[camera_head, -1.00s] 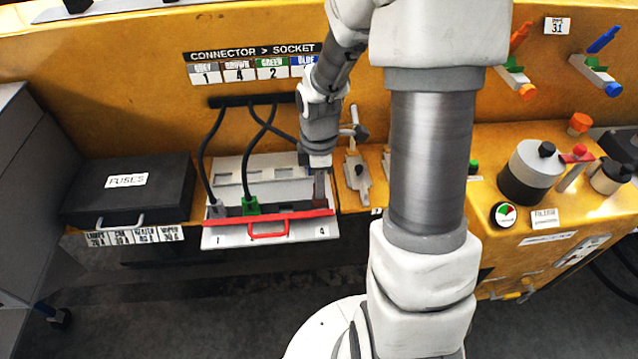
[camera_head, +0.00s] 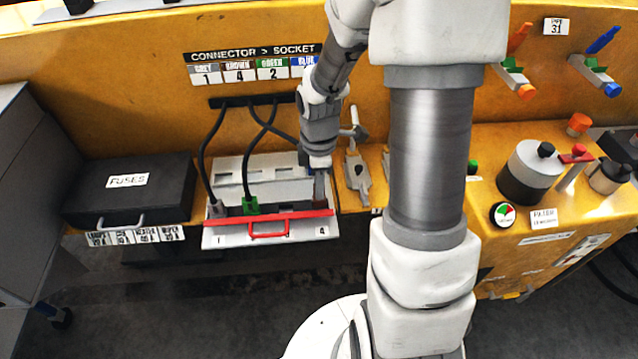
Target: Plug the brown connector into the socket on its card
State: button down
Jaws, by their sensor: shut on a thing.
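The card above the panel reads "CONNECTOR > SOCKET" (camera_head: 255,50); its brown entry (camera_head: 238,73) shows 4. The socket panel (camera_head: 225,242) has a red bar with a red handle (camera_head: 268,236) along its front and the numbers 1 and 4 at its ends. My gripper (camera_head: 319,195) points down at the panel's right end, just above the number 4 (camera_head: 322,231). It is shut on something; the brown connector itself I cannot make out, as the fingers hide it. The grey connector (camera_head: 217,208) stands at position 1, and the green connector (camera_head: 250,205) stands beside it, both with black cables.
A black fuse case (camera_head: 130,190) lies left of the panel. A metal latch (camera_head: 357,178) stands close to the right of my gripper. My own arm hides the area right of that. A grey canister (camera_head: 538,165) and a gauge (camera_head: 503,214) are farther right.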

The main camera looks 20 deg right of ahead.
jog(key=shift+f+b, duration=1)
jog(key=shift+f, duration=0.45)
jog(key=c, duration=0.8)
grip_release()
jog(key=shift+o, duration=0.2)
notch_tip(320, 180, up, 18)
jog(key=p, duration=0.2)
jog(key=shift+f, duration=0.25)
